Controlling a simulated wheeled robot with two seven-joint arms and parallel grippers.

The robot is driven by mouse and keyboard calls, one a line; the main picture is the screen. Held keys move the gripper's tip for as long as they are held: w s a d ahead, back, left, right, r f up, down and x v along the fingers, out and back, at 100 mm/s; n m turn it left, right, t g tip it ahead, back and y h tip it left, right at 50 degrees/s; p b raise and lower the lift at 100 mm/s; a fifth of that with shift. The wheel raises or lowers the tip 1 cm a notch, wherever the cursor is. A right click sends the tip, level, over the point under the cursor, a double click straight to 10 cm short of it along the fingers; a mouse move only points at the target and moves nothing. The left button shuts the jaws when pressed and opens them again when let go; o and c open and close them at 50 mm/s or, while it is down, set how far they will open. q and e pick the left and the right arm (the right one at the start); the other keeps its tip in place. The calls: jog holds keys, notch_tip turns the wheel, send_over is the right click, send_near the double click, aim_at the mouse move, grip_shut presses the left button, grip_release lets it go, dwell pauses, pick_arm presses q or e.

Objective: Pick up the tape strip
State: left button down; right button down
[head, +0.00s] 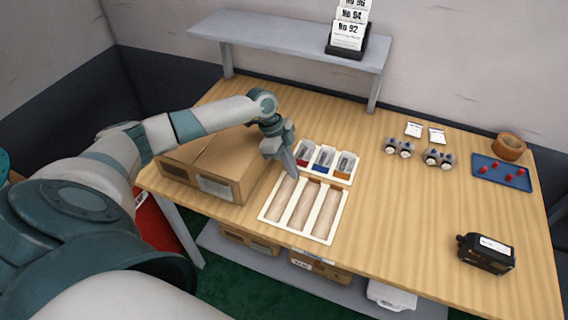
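I cannot make out a tape strip anywhere in the head view; it may be too small or hidden. My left gripper (287,168) points down beside the right side of the cardboard box (193,150), just above the back left corner of the white three-slot tray (341,207). Its fingers overlap from this angle, so I cannot tell their gap or whether anything is between them. My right gripper is out of view.
Valve parts (398,148), a blue tray (500,177) with red pieces, a wooden bowl (509,147) and a black device (486,254) are right. A grey shelf (280,38) overhangs the back. The table's middle right is clear.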

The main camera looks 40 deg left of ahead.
pick_arm(q)
jog(key=shift+r, duration=0.1)
dwell(0.3)
jog(key=shift+r+b, duration=0.4)
jog(key=shift+r, duration=0.1)
notch_tip(320, 180, up, 2)
jog(key=shift+r+b, duration=0.2)
jog(key=shift+b, duration=0.4)
jog(key=s+d+r+b, duration=0.2)
jog(key=s+d+r, duration=0.3)
jog(key=d, duration=0.5)
notch_tip(320, 180, up, 2)
jog(key=shift+s+d+r+b, duration=0.15)
jog(key=shift+s+r+b, duration=0.1)
jog(key=shift+s+b, duration=0.1)
